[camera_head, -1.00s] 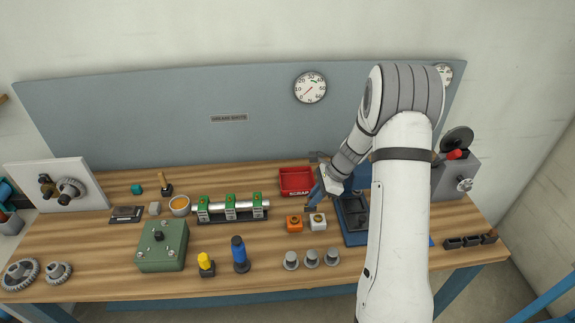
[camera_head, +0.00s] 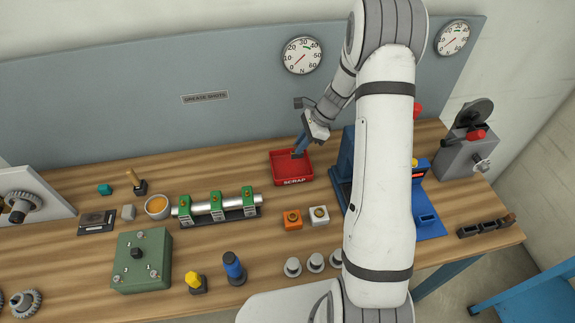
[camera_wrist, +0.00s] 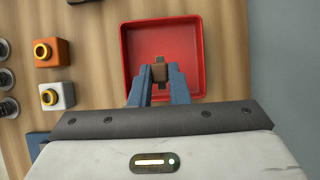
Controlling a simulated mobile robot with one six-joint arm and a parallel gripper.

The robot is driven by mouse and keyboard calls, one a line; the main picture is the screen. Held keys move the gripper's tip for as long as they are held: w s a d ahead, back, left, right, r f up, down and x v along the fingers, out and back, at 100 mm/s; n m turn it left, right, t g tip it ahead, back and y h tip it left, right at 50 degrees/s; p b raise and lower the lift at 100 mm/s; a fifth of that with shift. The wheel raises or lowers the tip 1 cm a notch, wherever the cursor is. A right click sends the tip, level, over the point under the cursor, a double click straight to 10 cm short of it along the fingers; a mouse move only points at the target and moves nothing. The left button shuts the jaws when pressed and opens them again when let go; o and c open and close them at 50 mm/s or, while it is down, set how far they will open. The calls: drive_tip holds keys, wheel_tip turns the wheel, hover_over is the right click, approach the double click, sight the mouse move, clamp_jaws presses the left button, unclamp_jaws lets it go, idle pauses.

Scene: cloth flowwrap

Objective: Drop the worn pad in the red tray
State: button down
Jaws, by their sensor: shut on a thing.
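The red tray (camera_head: 277,170), marked SCRAP, stands on the wooden bench below the grey back panel. It also fills the upper middle of the wrist view (camera_wrist: 193,32). My gripper (camera_head: 298,152) is over the tray, with its blue fingers pointing down at it. In the wrist view my gripper (camera_wrist: 160,74) is shut on a small brown block-like piece, the worn pad (camera_wrist: 160,72). The pad appears over the tray's inside. A dark shape shows on the tray floor around the pad; I cannot tell what it is.
An orange block (camera_head: 292,219) and a white block (camera_head: 319,215) stand just in front of the tray. A blue fixture (camera_head: 427,215) is to the right, partly behind my arm. A shaft with green clamps (camera_head: 217,206) lies to the left.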

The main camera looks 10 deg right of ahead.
wheel_tip(320, 180, down, 4)
drive_tip(key=shift+a+f+b, duration=0.1)
drive_tip(key=shift+f+b, duration=0.05)
drive_tip(key=shift+b, duration=1)
drive_tip(key=c, duration=1.3)
unclamp_jaws()
drive_tip(key=b+v, duration=0.1)
drive_tip(key=v, duration=0.7)
